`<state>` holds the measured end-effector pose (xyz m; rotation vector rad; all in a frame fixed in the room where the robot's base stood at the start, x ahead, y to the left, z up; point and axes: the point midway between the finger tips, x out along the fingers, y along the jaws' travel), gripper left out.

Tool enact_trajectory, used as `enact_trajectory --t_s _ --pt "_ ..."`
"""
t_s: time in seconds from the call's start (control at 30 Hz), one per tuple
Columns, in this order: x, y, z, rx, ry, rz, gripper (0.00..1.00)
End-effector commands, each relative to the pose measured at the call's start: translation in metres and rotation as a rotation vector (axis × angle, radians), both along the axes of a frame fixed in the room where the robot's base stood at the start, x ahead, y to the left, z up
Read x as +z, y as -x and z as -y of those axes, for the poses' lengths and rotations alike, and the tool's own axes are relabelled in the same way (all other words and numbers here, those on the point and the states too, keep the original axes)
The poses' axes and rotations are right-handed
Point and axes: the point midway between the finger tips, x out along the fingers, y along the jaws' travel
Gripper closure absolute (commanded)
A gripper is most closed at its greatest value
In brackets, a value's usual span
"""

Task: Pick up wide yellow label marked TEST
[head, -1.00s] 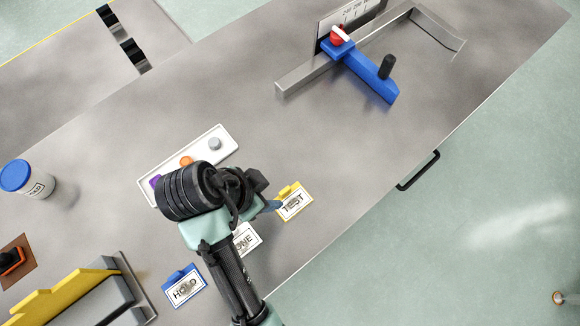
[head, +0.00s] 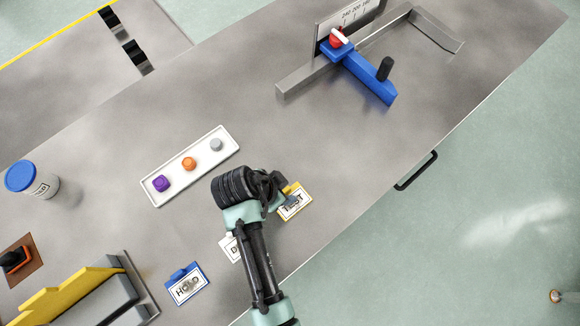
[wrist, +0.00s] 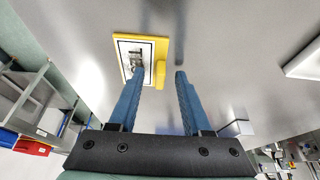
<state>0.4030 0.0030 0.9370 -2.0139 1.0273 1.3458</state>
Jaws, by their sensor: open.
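The wide yellow label marked TEST (head: 296,206) lies on the grey table near its front edge, with a raised yellow tab at its back. It also shows in the wrist view (wrist: 163,47), ahead of the fingers and mostly to the left, its tab (wrist: 160,74) near the gap. My gripper (wrist: 156,82) is open and empty, its two blue fingers apart. In the head view my gripper (head: 287,200) is at the label's left side and hides part of it. I cannot tell whether a finger touches it.
A blue HOLD label (head: 186,286) and a partly hidden white label (head: 229,250) lie to the left. A white tray (head: 203,152) with purple, orange and grey caps sits behind. A blue sliding fixture (head: 366,78) stands further back. The table to the right is clear.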

Motion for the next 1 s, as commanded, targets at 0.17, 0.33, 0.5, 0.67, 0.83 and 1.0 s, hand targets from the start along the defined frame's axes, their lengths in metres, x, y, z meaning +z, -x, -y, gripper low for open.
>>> enact_trajectory --t_s 0.17,0.33,0.5,0.67,0.83,1.0 --pt "0.000 0.000 0.000 0.000 -0.001 0.001 0.51" --pt "0.000 0.000 0.000 0.001 0.000 0.000 0.82" --pt "0.000 0.000 0.000 0.001 0.000 0.000 1.00" --pt "0.000 0.000 0.000 0.001 0.000 0.000 1.00" --pt "0.000 0.000 0.000 0.001 0.000 0.000 1.00" --pt "0.011 -0.001 -0.001 0.002 -0.001 0.004 1.00"
